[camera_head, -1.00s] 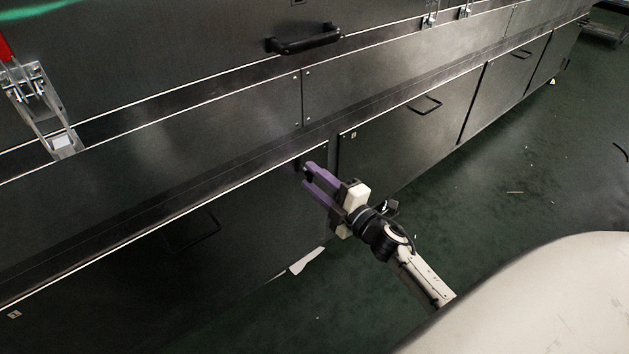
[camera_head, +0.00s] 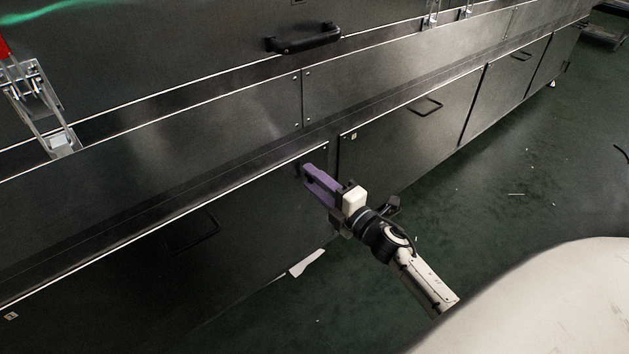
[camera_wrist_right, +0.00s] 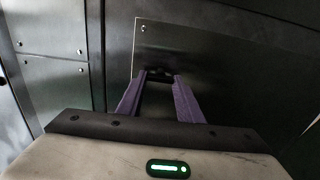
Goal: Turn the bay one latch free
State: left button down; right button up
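The bay one latch (camera_wrist_right: 160,76) is a small dark piece near the top right corner of the lower left door (camera_head: 265,215). In the head view it is mostly hidden at my fingertips. My right gripper (camera_head: 306,171) has purple fingers that reach to the door. In the right wrist view the fingertips of my right gripper (camera_wrist_right: 160,80) stand on either side of the latch, with no clear gap, and appear shut on it. The door looks flush with the dryer front. My left gripper is not in view.
A black bar handle (camera_head: 304,38) is above. A metal toggle clamp (camera_head: 40,105) with a red grip is at left. More lower doors (camera_head: 415,125) run to the right. A white scrap (camera_head: 307,263) lies on the green floor, otherwise mostly clear.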

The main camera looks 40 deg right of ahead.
jog(key=o, duration=0.5)
jog(key=shift+c, duration=0.2)
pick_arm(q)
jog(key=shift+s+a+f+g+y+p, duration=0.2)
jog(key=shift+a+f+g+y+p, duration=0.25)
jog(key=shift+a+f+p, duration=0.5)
pick_arm(e)
jog(key=s, duration=1)
jog(key=shift+s+d, duration=0.15)
jog(key=shift+d, duration=0.25)
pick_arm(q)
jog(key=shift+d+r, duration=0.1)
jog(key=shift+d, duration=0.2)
